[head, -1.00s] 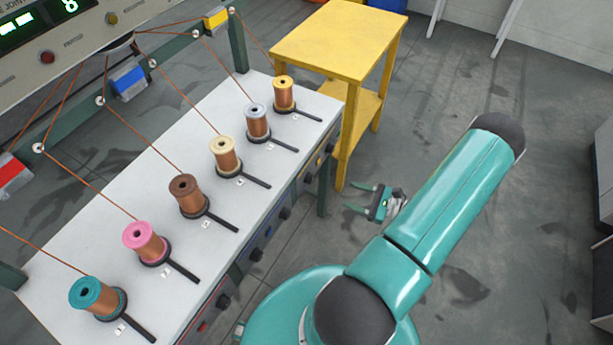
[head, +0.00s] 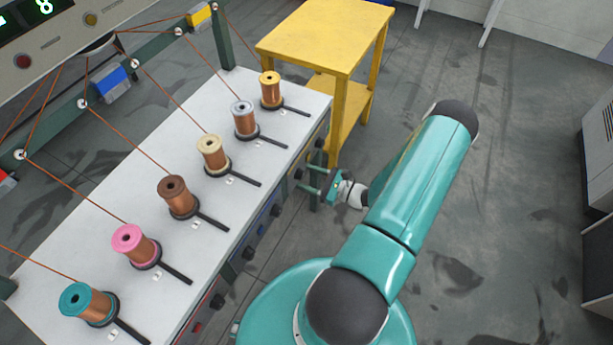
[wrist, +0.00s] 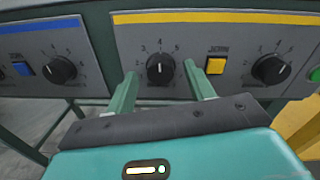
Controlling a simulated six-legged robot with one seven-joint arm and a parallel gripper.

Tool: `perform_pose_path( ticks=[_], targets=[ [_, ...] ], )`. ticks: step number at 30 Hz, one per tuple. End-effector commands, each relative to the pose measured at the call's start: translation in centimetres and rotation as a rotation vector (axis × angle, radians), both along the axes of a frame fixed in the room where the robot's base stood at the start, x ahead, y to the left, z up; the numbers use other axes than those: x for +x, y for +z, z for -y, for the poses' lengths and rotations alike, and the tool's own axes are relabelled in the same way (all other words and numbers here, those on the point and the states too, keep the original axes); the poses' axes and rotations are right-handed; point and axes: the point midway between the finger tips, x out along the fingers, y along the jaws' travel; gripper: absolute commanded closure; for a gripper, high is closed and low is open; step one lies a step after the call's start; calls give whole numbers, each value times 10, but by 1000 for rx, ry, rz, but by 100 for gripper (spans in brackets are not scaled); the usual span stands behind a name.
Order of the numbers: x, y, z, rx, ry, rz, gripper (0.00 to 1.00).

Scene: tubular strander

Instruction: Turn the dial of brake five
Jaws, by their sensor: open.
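A black dial (wrist: 160,68) with a white pointer line sits on a grey panel under a yellow stripe. Numbers ring it, and its pointer points about straight up in the wrist view. My gripper (wrist: 160,72) is open, with one finger on each side of this dial; contact cannot be made out. In the head view my gripper (head: 303,176) reaches the front of the bench near its far end, fingers pointing at the panel. A second dial (wrist: 272,68) sits to the right under the same stripe. No brake number is readable.
A yellow square button (wrist: 216,66) is just right of the right finger. A blue-striped panel with another dial (wrist: 60,68) lies left. The white bench (head: 120,200) carries several wire spools. A yellow table (head: 325,40) stands close behind my gripper.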

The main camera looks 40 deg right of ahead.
Motion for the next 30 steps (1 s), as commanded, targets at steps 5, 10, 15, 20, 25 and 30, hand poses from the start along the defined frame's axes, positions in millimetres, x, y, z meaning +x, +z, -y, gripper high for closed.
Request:
perform_pose_path(
  ticks=[5, 10, 15, 20, 25, 30],
  targets=[
    [12, 0, -4, 0, 0, 0, 46],
    [13, 0, -4, 0, 0, 0, 46],
    [12, 0, -4, 0, 0, 0, 64],
    [12, 0, -4, 0, 0, 0, 91],
    [12, 0, -4, 6, 0, -2, 91],
    [12, 0, -4, 42, 0, -15, 91]
  ],
)
